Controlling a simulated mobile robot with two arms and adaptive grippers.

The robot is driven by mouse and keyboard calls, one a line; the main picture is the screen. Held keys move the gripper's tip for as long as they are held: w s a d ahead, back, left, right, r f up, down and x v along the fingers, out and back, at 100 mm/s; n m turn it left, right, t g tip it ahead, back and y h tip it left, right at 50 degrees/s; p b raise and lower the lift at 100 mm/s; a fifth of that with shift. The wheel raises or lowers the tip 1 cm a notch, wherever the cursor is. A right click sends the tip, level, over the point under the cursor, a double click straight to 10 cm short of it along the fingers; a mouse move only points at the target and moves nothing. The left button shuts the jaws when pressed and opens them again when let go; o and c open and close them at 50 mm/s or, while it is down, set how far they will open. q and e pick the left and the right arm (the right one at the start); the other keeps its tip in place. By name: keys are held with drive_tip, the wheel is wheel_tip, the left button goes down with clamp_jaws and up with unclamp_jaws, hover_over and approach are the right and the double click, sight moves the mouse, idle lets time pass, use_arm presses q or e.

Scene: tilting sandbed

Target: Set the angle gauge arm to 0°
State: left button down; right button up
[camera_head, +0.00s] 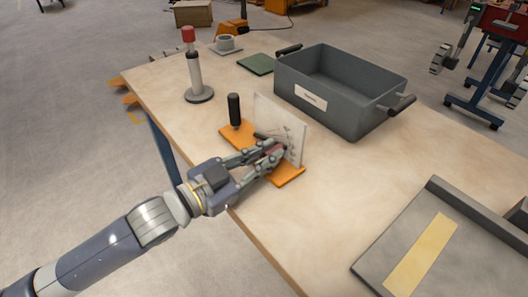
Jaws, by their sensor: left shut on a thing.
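The angle gauge stands on the table as a pale upright plate (292,126) on an orange base (290,177). Faint markings show on the plate's face; I cannot read the angle. A black knobbed handle (234,110) rises from the left end of the base. My left gripper (278,149) is at the face of the plate, shut on a small dark reddish part, which looks like the gauge arm (272,146). The fingers hide most of that part. My right gripper is not in view.
A grey bin (378,88) with black handles stands behind the gauge. A grey tray (433,195) lies at right. Table between is clear.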

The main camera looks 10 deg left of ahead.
use_arm(q)
drive_tip(key=c, duration=1.6)
unclamp_jaws()
drive_tip(key=shift+o, duration=0.2)
drive_tip(key=v, duration=0.8)
drive_tip(key=shift+s+a, duration=0.2)
drive_tip(key=shift+v, duration=1.75)
